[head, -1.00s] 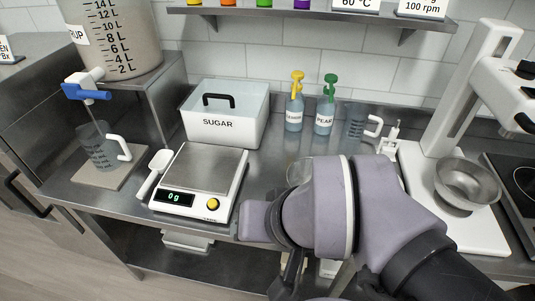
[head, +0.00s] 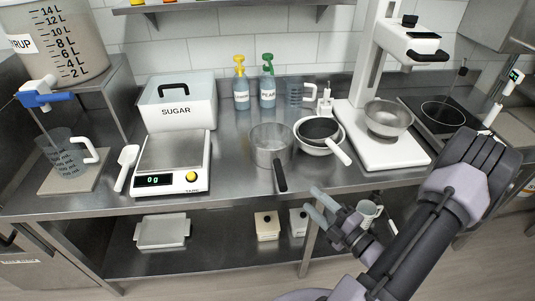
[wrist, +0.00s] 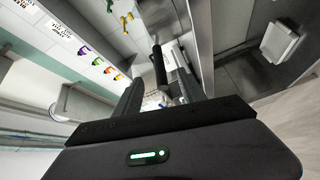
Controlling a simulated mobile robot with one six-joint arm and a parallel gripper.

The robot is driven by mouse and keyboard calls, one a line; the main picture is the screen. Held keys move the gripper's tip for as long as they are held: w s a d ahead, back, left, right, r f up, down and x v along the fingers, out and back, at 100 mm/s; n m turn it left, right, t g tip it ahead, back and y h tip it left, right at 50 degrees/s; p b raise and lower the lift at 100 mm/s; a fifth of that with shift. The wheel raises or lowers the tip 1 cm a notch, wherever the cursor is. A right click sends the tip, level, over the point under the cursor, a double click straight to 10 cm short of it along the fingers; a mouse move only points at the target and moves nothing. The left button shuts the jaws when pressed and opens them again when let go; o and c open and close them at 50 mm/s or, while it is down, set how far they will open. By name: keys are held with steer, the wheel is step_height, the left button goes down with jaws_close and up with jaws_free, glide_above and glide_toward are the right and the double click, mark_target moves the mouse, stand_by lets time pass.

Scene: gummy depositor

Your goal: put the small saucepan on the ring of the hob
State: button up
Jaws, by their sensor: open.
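The small saucepan (head: 268,146) is steel with a black handle that points toward the counter's front edge. It stands on the counter right of the scale. The black hob (head: 425,104) is at the right, with its round ring (head: 443,113) bare. My gripper (head: 311,200) is open and empty, in front of the counter edge, right of and below the saucepan's handle tip and apart from it. In the wrist view my open fingers (wrist: 160,92) show with a black handle, probably the saucepan's, beyond them; the pan's body is unclear there.
The scale (head: 172,163) is at the left.

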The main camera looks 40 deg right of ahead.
steer(key=b, duration=0.2)
glide_toward(279, 170)
steer(key=w+f, duration=0.2)
steer(key=w, duration=0.5)
steer(key=w+b, duration=0.1)
steer(key=w, duration=0.1)
steer(key=w+r, duration=0.1)
steer(key=w, duration=0.1)
steer(key=shift+d, duration=0.4)
steer(key=shift+s, duration=0.1)
jaws_close()
